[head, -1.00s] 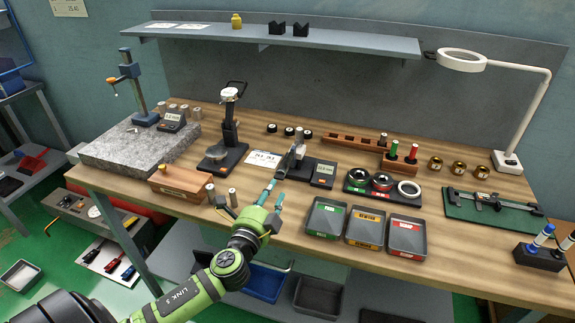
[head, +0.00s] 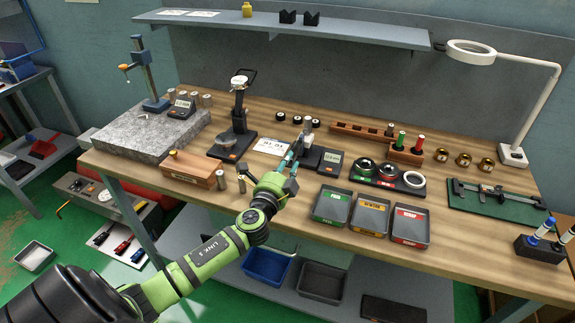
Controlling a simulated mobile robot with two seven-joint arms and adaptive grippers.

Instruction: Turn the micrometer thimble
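The micrometer (head: 305,140) sits tilted in its dark stand, which has a small grey display box (head: 331,158), near the middle of the bench. My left gripper (head: 292,157) reaches in from the lower left, its teal fingertips at the near, lower end of the micrometer, where the thimble appears to be. The fingers and wrist hide most of that end. I cannot tell whether the fingers touch the thimble or are closed on it. My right gripper is not in view.
A paper card (head: 271,146) lies left of the micrometer. Green, yellow and red labelled trays (head: 330,207) stand at the front, right of my arm. Ring gauges (head: 388,175) lie to the right. A wooden box (head: 194,170) and small cylinders (head: 221,180) stand left of my wrist.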

